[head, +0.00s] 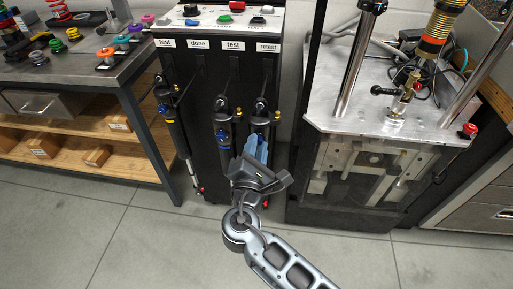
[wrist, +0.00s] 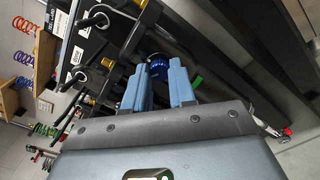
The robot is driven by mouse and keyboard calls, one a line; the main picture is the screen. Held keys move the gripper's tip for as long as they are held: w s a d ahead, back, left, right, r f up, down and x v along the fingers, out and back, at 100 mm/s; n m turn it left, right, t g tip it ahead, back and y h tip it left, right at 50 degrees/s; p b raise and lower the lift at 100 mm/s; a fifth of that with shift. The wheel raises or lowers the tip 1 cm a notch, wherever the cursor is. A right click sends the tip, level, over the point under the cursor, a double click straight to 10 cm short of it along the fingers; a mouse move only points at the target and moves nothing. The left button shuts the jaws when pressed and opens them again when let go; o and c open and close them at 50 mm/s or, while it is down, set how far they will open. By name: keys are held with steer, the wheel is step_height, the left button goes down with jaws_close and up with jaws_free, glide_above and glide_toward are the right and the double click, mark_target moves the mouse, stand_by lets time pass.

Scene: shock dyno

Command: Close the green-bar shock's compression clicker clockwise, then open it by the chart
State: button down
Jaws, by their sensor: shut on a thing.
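Several black shocks hang on the dark rack in the head view: one at left (head: 172,120), one in the middle (head: 223,140) and one at right (head: 260,112). My gripper (head: 258,147), with blue fingers, is at the right shock and hides its lower part. In the wrist view the blue fingers (wrist: 158,88) stand on either side of a blue knob (wrist: 159,66) and are shut on it. A green bar (wrist: 196,83) shows just right of the right finger. The knob's markings and clicker position cannot be read.
White labels, such as the retest label (head: 268,47), run along the rack top below a panel of coloured buttons (head: 237,5). A steel workbench (head: 100,65) stands left. The dyno machine (head: 390,110) stands right, close to the rack. The floor in front is clear.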

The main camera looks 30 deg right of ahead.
steer(key=shift+f+m+b, duration=0.15)
steer(key=shift+m+b, duration=5.1)
steer(key=shift+m, duration=0.25)
steer(key=c, duration=0.9)
jaws_free()
steer(key=shift+v, duration=3.95)
